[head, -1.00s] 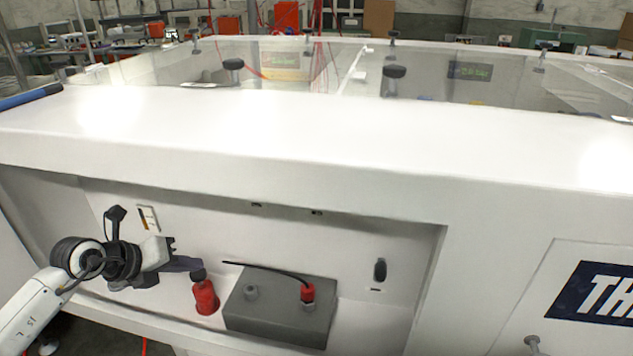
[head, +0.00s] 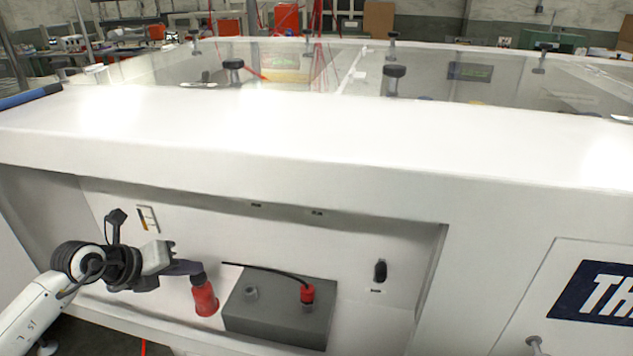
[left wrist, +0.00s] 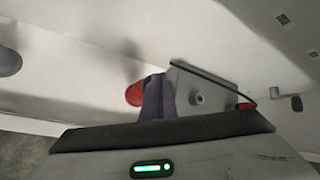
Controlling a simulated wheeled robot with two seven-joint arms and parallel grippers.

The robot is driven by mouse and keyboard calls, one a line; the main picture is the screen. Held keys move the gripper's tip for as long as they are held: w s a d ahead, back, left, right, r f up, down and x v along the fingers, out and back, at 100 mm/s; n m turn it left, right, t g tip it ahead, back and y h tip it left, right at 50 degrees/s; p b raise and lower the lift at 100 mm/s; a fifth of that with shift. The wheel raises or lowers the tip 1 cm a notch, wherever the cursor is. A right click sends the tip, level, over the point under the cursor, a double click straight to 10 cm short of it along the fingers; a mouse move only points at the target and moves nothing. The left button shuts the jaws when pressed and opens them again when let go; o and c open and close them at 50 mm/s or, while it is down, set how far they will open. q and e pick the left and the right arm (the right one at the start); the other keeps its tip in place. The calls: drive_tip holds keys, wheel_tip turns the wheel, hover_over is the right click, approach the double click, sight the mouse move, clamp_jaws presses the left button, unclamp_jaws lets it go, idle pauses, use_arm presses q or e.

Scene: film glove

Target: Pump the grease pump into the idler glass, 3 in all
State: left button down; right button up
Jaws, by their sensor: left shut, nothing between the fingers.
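A red bottle with a dark top (head: 206,299), which looks like the grease pump, stands on the ledge of the recess left of a grey block. It tilts slightly. My left gripper (head: 190,268) is shut and empty, its fingertips at the bottle's dark top and apparently touching it. In the left wrist view the fingers (left wrist: 157,98) cover part of the red bottle (left wrist: 134,94). I cannot single out the idler glass with certainty; a small grey cylinder (head: 251,293) stands on the block. My right gripper is not in view.
The grey block (head: 275,325) also carries a red fitting (head: 307,293) with a thin black rod reaching left. The white recess wall has a dark knob (head: 380,271) at right. A white machine top (head: 300,140) overhangs the recess.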

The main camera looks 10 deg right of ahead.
sight(193, 279)
use_arm(q)
drive_tip(key=shift+f, duration=0.15)
drive_tip(key=shift+r+p, duration=0.8)
drive_tip(key=shift+r, duration=0.15)
wheel_tip(193, 279, up, 6)
drive_tip(key=p, duration=0.5)
idle(2.3)
